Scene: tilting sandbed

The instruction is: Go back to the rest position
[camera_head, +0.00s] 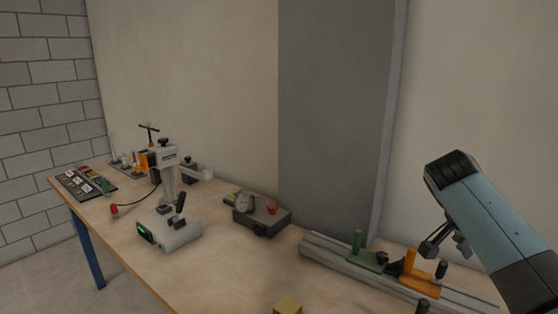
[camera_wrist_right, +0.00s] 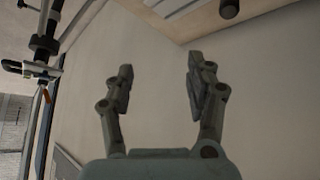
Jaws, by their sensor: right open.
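My right arm comes in from the right edge of the head view, and its gripper (camera_head: 440,241) hangs beside the grey rail at the bench's right part. In the right wrist view my right gripper (camera_wrist_right: 157,85) shows two dark fingers spread apart with nothing between them. Behind the fingers is a plain pale surface. My left gripper does not show in either view.
A wooden bench (camera_head: 135,247) runs along the wall. The bench's front middle is mostly clear.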

